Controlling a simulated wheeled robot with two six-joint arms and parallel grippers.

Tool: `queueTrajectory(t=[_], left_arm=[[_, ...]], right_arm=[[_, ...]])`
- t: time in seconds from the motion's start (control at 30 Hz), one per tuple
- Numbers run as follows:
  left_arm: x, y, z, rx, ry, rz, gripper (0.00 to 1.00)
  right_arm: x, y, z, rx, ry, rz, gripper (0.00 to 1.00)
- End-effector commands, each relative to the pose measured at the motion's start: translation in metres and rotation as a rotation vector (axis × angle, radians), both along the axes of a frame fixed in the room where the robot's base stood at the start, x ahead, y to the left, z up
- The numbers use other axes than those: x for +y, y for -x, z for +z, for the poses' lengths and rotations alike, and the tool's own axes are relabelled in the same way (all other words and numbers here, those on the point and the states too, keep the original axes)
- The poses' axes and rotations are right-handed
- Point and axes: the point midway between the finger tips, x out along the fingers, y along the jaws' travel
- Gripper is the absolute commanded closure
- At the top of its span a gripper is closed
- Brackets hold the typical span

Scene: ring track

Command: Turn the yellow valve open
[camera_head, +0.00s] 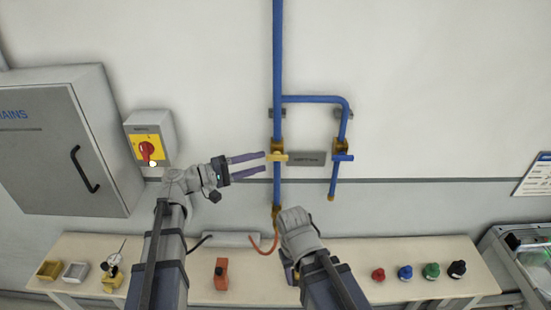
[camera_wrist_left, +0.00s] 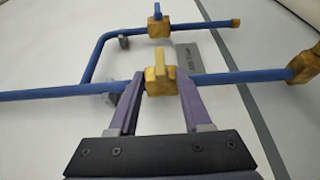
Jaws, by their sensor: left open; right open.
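The yellow valve (camera_head: 279,157) sits on the long vertical blue pipe; its yellow handle lies crosswise to the pipe. In the left wrist view the valve (camera_wrist_left: 159,66) stands between my two fingertips, with the handle pointing up across the pipe. My left gripper (camera_head: 262,161) is open and comes from the left, its tips just at the valve; I cannot tell whether they touch it. My right gripper (camera_head: 298,232) is low, below the valve and in front of the bench; its fingers are not clearly visible.
A second valve with a blue handle (camera_head: 343,157) is on the branch pipe to the right, beside a grey label plate (camera_head: 307,158). A red switch (camera_head: 147,150) and grey cabinet (camera_head: 66,145) are on the left. The bench (camera_head: 345,252) below carries several small items.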

Motion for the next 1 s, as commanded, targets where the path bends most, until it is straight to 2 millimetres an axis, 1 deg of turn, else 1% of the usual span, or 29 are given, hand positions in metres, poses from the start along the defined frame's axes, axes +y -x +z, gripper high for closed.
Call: queueTrajectory(t=[0.03,0.2,0.4,0.57,0.8,0.87,1.0], left_arm=[[-0.009,-0.003,0.000,0.000,0.000,-0.004,0.51],[-0.034,-0.014,0.000,0.000,-0.001,-0.004,0.51],[-0.053,-0.022,0.000,0.000,-0.001,-0.003,0.51],[-0.059,-0.024,0.000,0.000,-0.001,-0.001,0.51],[-0.060,-0.024,0.000,0.000,-0.001,-0.001,0.51],[-0.060,-0.024,0.000,0.000,-0.001,-0.001,0.57],[-0.060,-0.024,0.000,0.000,-0.001,-0.001,0.73]], right_arm=[[0.000,0.000,0.000,0.000,0.000,0.000,0.50],[0.000,0.000,0.000,0.000,0.000,0.000,0.50],[0.000,0.000,0.000,0.000,0.000,0.000,0.50],[0.000,0.000,0.000,0.000,0.000,0.000,0.50],[0.000,0.000,0.000,0.000,0.000,0.000,0.50],[0.000,0.000,0.000,0.000,0.000,0.000,0.50],[0.000,0.000,0.000,0.000,0.000,0.000,0.50]])
